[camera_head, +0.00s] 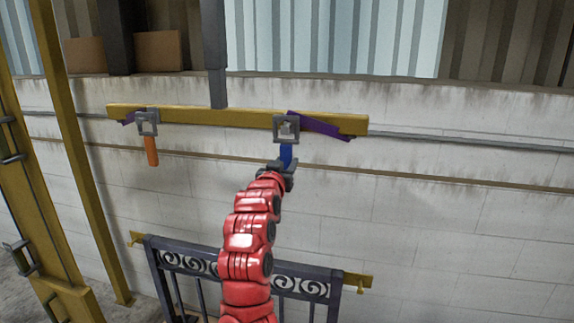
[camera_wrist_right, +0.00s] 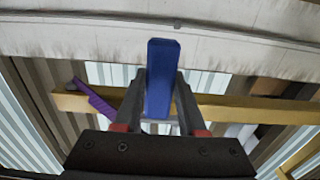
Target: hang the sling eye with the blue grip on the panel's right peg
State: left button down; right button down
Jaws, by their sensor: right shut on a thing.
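My right gripper (camera_head: 283,167) is shut on the blue grip (camera_head: 286,152), which hangs below a grey sling eye (camera_head: 286,128) at the right part of the yellow beam. In the right wrist view the blue grip (camera_wrist_right: 160,75) stands between the fingers of my right gripper (camera_wrist_right: 160,95). A purple sling (camera_head: 322,125) runs from this eye along the beam to the right. The dark panel (camera_head: 195,262) with scrollwork stands low by the wall. Its right peg (camera_head: 357,281) is yellow and empty; its left peg (camera_head: 135,239) is at the other end. My left gripper is not in view.
The yellow beam (camera_head: 205,116) hangs from a grey post (camera_head: 215,60). A second eye (camera_head: 147,122) with an orange grip (camera_head: 151,151) is at its left. A yellow upright (camera_head: 75,160) stands at the left. The space before the wall at right is clear.

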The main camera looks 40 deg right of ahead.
jog(key=shift+b+v, duration=1.05)
jog(key=shift+v, duration=1.6)
jog(key=shift+b+v, duration=0.75)
jog(key=shift+v, duration=1.75)
